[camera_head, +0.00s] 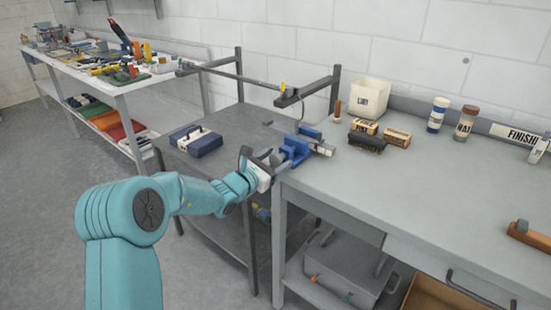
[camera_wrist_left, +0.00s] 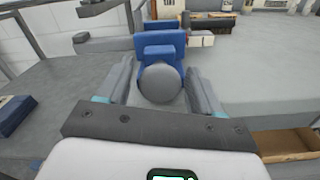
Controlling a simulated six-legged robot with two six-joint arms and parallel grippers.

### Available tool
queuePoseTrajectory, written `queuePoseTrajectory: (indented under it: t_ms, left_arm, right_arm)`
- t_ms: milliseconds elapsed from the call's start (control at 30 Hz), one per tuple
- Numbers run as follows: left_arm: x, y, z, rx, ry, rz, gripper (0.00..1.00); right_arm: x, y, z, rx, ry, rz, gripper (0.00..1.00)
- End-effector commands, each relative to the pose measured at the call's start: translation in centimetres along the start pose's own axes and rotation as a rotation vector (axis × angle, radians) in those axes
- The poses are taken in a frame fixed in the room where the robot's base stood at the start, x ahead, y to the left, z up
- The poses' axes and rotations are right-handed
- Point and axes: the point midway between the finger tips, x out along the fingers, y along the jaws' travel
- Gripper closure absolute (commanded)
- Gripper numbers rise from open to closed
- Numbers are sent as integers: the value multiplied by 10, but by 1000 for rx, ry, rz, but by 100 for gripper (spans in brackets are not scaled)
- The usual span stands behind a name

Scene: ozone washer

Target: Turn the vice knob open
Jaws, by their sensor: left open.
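A blue vice (camera_head: 297,147) is at the left front corner of the grey workbench. In the left wrist view the vice (camera_wrist_left: 168,42) is straight ahead, with its round grey knob (camera_wrist_left: 160,84) facing me. My left gripper (camera_head: 262,163) is at the front of the vice. In the left wrist view my left gripper (camera_wrist_left: 161,72) is open, one finger on each side of the knob. Gaps show between the fingers and the knob, so it is not clamped. In the head view the gripper largely hides the knob. My right gripper is not in view.
A lower dark table (camera_head: 225,128) with a blue case (camera_head: 196,140) stands left of the vice. A dark brush (camera_head: 367,142), small boxes (camera_head: 394,138) and a white bin (camera_head: 367,97) are behind it. The middle of the workbench (camera_head: 400,175) is clear.

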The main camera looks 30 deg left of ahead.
Motion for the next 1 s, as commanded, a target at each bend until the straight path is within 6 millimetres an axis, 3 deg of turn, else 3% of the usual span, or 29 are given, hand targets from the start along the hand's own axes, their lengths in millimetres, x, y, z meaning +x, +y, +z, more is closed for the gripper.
queuePoseTrajectory:
  t_ms: [300,433,467,1000]
  left_arm:
    - [4,0,0,0,-1,0,35]
    - [3,0,0,0,-1,0,77]
    - [3,0,0,0,-1,0,82]
    - [3,1,0,-261,0,0,82]
  right_arm:
    - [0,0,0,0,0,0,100]
    - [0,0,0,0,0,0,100]
    - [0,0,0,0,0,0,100]
    - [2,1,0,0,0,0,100]
